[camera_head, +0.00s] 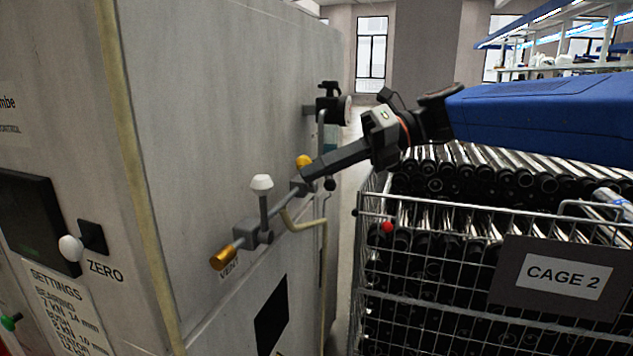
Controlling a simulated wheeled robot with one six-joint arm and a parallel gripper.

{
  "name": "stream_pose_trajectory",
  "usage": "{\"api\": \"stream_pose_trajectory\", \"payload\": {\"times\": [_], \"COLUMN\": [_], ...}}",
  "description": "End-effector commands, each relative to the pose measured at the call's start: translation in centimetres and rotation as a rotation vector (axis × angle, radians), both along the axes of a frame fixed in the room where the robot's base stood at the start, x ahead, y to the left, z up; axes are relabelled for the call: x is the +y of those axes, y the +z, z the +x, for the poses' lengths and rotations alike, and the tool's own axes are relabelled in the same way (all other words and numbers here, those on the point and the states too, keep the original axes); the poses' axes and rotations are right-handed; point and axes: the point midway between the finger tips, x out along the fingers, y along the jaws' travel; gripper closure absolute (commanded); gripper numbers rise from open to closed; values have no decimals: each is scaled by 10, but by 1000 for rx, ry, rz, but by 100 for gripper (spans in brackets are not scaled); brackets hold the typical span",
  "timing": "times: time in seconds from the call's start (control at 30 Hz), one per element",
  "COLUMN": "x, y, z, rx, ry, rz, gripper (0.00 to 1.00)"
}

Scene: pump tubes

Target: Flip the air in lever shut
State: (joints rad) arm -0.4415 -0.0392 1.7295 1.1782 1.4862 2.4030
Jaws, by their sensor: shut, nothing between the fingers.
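A grey pipe with valves runs along the side of the grey cabinet (225,120). An upright lever with a white knob (262,183) stands on the nearer valve block (254,235), by a brass outlet (223,259) and a label that seems to read VENT (229,270). Farther along, a yellow knob (303,161) shows right behind my gripper's tip; it may be the air in lever, but no air in label is readable. My gripper (306,174) is shut and empty, pointing left and slightly down at the valve under that knob. Contact cannot be told, and the fingers hide part of that valve.
A wire cage marked CAGE 2 (470,222), full of dark tubes, stands close on the right beneath my arm. A black fitting (331,102) sticks out from the cabinet's far edge. A bent beige pipe (322,262) runs down below the valves. A narrow floor gap separates cabinet and cage.

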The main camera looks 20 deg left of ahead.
Motion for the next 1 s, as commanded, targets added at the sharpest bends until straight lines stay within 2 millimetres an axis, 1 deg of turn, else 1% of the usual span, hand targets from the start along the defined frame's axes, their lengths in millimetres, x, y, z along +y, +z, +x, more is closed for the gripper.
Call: {"api": "stream_pose_trajectory", "payload": {"times": [0.3, 0.6, 1.0], "x": [-1, -3, -4], "y": [14, 20, 23], "z": [21, 39, 51], "rx": [-1, -1, -3], "ry": [-1, -2, -4], "rz": [-1, -1, 1], "gripper": [100, 100, 100]}}
